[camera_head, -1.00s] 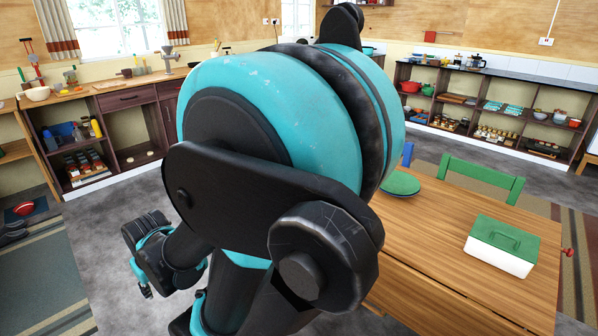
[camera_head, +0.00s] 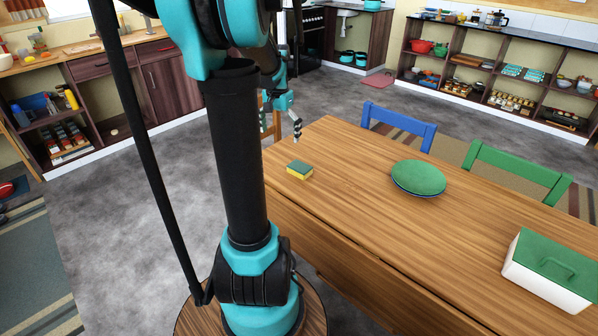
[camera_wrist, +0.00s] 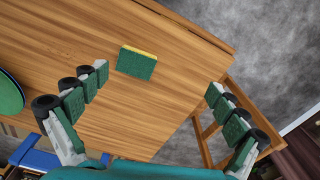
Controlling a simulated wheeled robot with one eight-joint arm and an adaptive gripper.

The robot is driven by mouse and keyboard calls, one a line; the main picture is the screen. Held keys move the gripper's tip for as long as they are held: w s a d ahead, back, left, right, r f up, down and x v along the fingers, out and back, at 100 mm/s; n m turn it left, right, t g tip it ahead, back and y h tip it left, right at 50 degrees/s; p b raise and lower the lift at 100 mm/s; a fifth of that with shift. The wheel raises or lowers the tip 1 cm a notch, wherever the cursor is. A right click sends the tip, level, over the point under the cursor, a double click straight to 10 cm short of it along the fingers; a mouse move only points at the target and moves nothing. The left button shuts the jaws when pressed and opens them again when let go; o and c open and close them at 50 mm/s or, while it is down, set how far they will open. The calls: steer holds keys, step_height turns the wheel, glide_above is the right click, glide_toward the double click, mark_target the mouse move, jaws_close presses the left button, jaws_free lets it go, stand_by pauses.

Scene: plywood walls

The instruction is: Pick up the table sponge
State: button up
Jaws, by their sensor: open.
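The table sponge (camera_head: 299,170) is a small block, green on top with a yellow layer. It lies flat near the left end of the wooden table (camera_head: 350,205). In the wrist view the sponge (camera_wrist: 137,62) lies on the table, ahead of the gap between the fingers and nearer the left one. My gripper (camera_wrist: 158,82) is open and empty, with its two fingers spread wide. In the head view my gripper (camera_head: 296,128) hangs above and beyond the sponge, apart from it, partly hidden behind my arm.
A green plate (camera_head: 418,177) and a white box with a green lid (camera_head: 553,266) are on the table. A blue chair (camera_head: 398,127) and a green chair (camera_head: 515,170) stand along its far side. The tabletop around the sponge is clear.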

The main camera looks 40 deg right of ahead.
steer(key=s+d+m, duration=0.2)
steer(key=d, duration=0.4)
glide_above(300, 166)
steer(key=a, duration=0.1)
step_height(300, 166, down, 10)
steer(key=shift+s+f, duration=0.1)
steer(key=shift+d+f, duration=0.25)
steer(key=shift+f, duration=1.3)
steer(key=shift+d+f, duration=0.2)
steer(key=shift+f, duration=1.3)
steer(key=shift+c, duration=0.3)
steer(key=c, duration=1)
